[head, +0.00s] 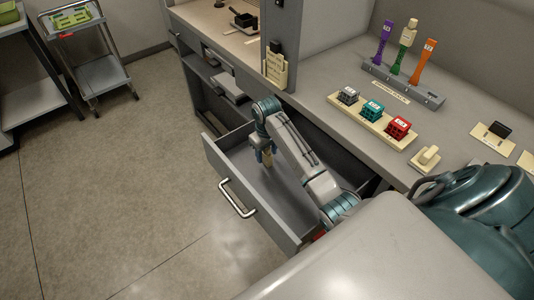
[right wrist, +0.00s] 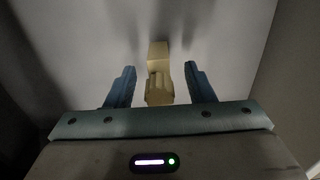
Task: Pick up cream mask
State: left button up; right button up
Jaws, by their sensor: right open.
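A cream, blocky piece, which looks like the cream mask (right wrist: 159,88), lies on the floor of the open drawer (head: 226,167). My right gripper (right wrist: 159,84) reaches down into the drawer with its two blue fingers apart, one on each side of the piece. A gap shows between the piece and each finger. In the head view the piece (head: 267,158) is small and partly hidden by the right gripper (head: 266,155). My left gripper is not in view.
The drawer's grey walls stand close around my right arm. On the counter above are a cream holder (head: 371,122) with grey, teal and red blocks, a grey rack (head: 403,85) with purple, green and orange handles, and a small cream piece (head: 427,157).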

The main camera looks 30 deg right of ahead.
jog(key=shift+f, duration=0.7)
jog(key=c, duration=1)
jog(key=shift+r, duration=0.15)
jog(key=shift+c, duration=0.2)
